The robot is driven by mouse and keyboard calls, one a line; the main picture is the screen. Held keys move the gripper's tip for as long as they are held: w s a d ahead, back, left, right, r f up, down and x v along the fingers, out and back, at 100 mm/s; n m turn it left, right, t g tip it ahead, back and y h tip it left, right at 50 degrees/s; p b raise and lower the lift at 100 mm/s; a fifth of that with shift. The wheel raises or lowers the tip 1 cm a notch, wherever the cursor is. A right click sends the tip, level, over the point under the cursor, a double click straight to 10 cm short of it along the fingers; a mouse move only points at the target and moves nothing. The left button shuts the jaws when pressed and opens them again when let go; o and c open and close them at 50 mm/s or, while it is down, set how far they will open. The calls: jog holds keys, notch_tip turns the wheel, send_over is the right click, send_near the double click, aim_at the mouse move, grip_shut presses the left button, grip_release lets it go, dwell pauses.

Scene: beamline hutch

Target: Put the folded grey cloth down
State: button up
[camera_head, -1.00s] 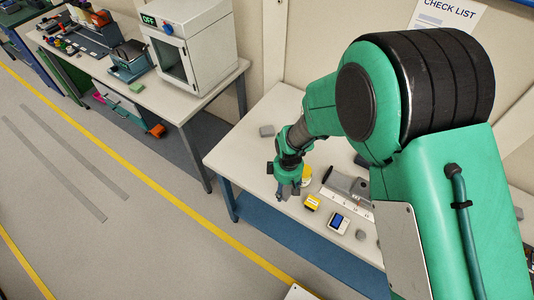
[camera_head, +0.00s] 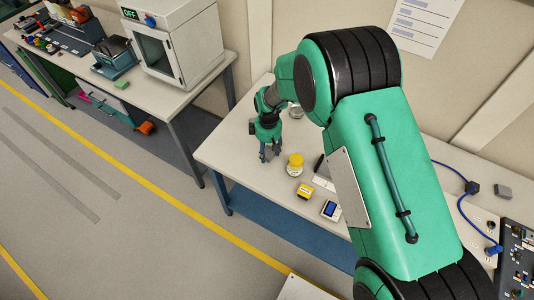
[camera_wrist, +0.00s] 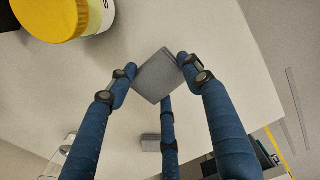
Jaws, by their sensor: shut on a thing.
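The folded grey cloth (camera_wrist: 160,76) shows in the wrist view as a small flat grey square between my blue fingertips. My gripper (camera_head: 268,155) is shut on it, over the left part of the white table (camera_head: 229,160). In the head view the cloth cannot be made out among the fingers. The wrist view shows pale tabletop around it; whether the cloth touches the table is not clear.
A yellow-lidded jar (camera_head: 294,165) stands just right of my gripper, with a yellow box (camera_head: 305,191) and a blue-screened device (camera_head: 331,210) nearer the front edge. Another small grey block (camera_wrist: 151,142) shows in the wrist view. The table's front left is clear.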

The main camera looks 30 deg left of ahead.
aim_at(267, 150)
jog(key=shift+w+a, duration=0.6)
jog(key=shift+f, duration=0.1)
jog(key=shift+f, duration=1.7)
jog(key=shift+f+b, duration=0.15)
jog(key=shift+b, duration=0.15)
jog(key=o, duration=0.8)
jog(key=shift+o, duration=0.2)
notch_tip(267, 150, up, 12)
jog(key=shift+r+p, duration=0.15)
jog(key=shift+p, duration=0.5)
